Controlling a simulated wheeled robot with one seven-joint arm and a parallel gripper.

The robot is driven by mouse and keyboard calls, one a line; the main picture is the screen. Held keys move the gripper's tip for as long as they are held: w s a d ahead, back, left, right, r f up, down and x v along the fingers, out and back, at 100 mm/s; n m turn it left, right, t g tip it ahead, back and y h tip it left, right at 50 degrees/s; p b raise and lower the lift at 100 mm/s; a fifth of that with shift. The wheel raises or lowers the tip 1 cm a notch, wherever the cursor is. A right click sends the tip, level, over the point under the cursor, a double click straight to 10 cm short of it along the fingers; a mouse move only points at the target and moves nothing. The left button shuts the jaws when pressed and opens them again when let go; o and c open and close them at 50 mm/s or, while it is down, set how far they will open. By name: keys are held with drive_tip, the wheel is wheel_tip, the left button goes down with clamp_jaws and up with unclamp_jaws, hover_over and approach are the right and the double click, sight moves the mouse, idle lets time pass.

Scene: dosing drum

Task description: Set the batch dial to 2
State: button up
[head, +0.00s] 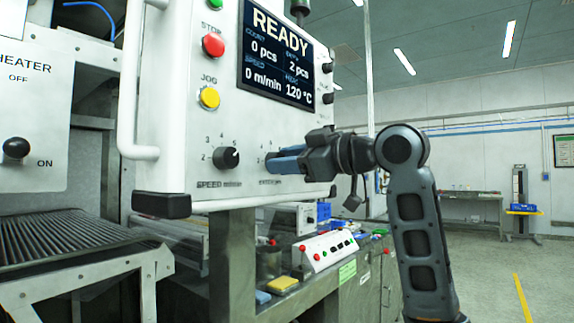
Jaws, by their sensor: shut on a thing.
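The control panel (180,125) stands in the middle of the head view. My gripper (277,163) reaches in from the right, its blue fingers shut on the batch dial at the panel's lower right. The fingers hide nearly all of that dial, so its pointer cannot be read. The small lettering below it is too blurred to read surely. The display (277,55) reads READY, with 0 pcs for the count, 2 pcs beside it, 0 m/min and 120 °C.
The black speed dial (226,158) sits just left of my gripper. A red stop button (213,45) and a yellow jog button (209,97) are above it. A white handle (134,90) runs along the panel's left side. Open floor lies to the right.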

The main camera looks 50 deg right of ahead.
drive_tip(key=shift+n, duration=0.3)
drive_tip(key=o, duration=1)
drive_tip(key=shift+o, duration=0.2)
drive_tip(key=s, duration=0.7)
drive_tip(key=shift+s+d+r+b, duration=0.2)
drive_tip(key=shift+s+d+b, duration=0.05)
drive_tip(key=shift+s+b, duration=0.15)
